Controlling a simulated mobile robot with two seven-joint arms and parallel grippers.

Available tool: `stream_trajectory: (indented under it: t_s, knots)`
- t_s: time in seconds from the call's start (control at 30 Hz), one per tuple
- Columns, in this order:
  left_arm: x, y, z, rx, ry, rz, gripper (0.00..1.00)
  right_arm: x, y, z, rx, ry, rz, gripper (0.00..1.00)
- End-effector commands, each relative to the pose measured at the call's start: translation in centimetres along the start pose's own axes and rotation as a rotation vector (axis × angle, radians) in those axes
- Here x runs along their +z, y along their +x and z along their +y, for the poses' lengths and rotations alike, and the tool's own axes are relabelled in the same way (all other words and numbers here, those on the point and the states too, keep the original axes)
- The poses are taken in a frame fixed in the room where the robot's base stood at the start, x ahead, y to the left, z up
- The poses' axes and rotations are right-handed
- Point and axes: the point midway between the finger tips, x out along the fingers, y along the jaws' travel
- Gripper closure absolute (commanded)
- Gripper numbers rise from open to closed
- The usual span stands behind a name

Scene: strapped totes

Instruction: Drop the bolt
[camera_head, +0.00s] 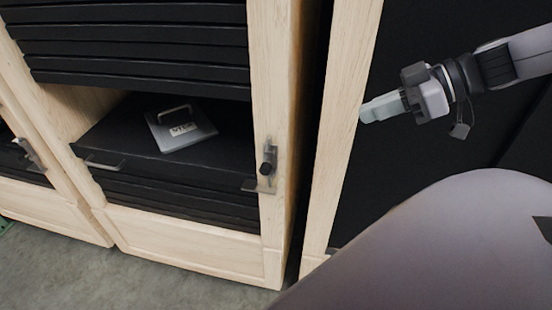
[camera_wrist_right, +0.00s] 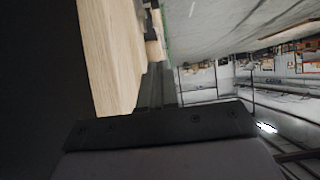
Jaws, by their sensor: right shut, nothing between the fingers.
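A metal bolt with a dark knob (camera_head: 267,168) is mounted on the pale wooden post of the cabinet, at the right of the open shelf. A small bracket sits at its lower end. My right gripper (camera_head: 368,110) is shut and empty. It is to the right of the bolt and higher in the head view, apart from it, in front of a wood-edged dark panel. The bolt cannot be made out in the right wrist view, which shows a wooden edge (camera_wrist_right: 110,60). My left gripper is not in view.
Another latch (camera_head: 30,152) is on the cabinet at the far left. Grey floor (camera_head: 60,265) is clear in front.

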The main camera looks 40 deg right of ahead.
Motion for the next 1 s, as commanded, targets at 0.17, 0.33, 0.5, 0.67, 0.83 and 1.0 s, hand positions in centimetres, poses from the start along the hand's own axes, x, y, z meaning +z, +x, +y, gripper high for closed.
stream_trajectory:
  t_s: [0.17,0.33,0.5,0.67,0.83,1.0]
  knots:
    - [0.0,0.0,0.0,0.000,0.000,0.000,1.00,0.0,0.3,0.0,-0.001,0.000,0.000,1.00]
    - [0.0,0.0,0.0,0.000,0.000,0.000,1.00,0.1,2.0,-0.1,-0.006,0.000,0.001,1.00]
    - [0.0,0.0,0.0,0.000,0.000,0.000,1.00,0.1,5.2,-0.1,-0.008,0.001,0.001,1.00]
    - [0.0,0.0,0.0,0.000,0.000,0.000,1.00,0.1,7.9,-0.1,-0.006,0.002,-0.001,1.00]
    - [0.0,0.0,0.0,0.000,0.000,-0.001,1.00,0.2,10.1,-0.1,-0.004,-0.001,-0.003,1.00]
    - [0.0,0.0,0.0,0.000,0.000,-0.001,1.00,0.1,11.9,-0.1,-0.003,0.002,-0.002,1.00]
